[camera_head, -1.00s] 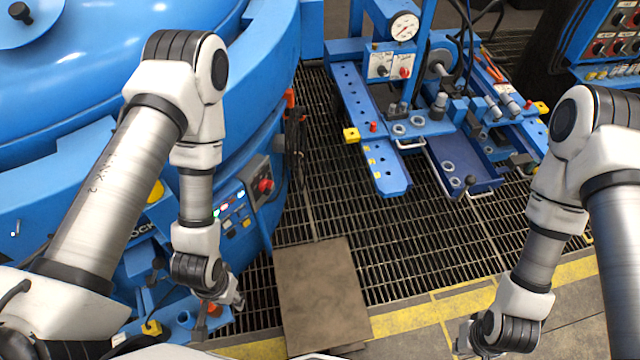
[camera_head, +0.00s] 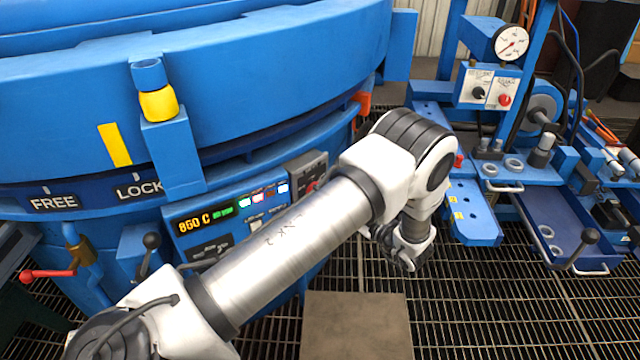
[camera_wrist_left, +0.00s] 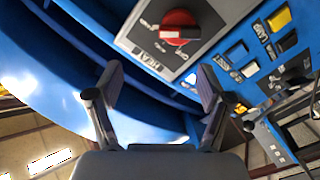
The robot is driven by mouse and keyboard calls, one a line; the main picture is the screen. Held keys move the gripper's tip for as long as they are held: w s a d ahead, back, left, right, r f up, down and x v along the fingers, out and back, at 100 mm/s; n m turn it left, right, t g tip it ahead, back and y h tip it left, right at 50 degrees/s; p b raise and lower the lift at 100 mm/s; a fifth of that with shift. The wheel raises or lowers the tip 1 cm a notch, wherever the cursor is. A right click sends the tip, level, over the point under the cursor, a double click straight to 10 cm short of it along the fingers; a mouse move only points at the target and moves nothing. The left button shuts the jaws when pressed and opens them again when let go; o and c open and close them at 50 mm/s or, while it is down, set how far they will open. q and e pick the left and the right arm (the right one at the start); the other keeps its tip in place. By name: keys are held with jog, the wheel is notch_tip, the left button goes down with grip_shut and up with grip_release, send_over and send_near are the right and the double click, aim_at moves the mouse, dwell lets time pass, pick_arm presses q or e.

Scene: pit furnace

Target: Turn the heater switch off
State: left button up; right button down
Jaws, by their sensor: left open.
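The heater switch (camera_wrist_left: 180,27) is a red rotary knob on a grey plate (camera_wrist_left: 150,50) in the left wrist view, with an upside-down label that seems to read HEAT. In the head view a bit of the grey switch plate (camera_head: 306,166) and red knob (camera_head: 312,185) shows just above my left forearm. My left gripper (camera_wrist_left: 160,75) is open and empty, its fingers apart below the knob in the wrist picture and not touching it. My right gripper is in neither current view.
A lit control panel (camera_head: 190,224) with a temperature display lies left of the switch. Yellow and dark buttons (camera_wrist_left: 280,18) sit beside the knob in the wrist view. The round blue furnace (camera_head: 260,70) fills the left. A blue bench with a gauge (camera_head: 511,43) stands right, over grating.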

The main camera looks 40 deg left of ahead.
pick_arm(q)
jog(key=shift+n+g, duration=0.4)
jog(key=shift+n, duration=0.2)
jog(key=a+f, duration=0.1)
jog(key=a, duration=0.1)
jog(key=a+f+b, duration=0.1)
jog(key=a, duration=0.2)
jog(key=a+f+b, duration=0.1)
jog(key=a, duration=0.1)
jog(key=shift+w+a+f, duration=0.1)
jog(key=shift+w+a, duration=0.05)
jog(key=shift+a, duration=0.1)
jog(key=c, duration=1.2)
pick_arm(e)
notch_tip(320, 180, down, 4)
jog(key=shift+f, duration=0.25)
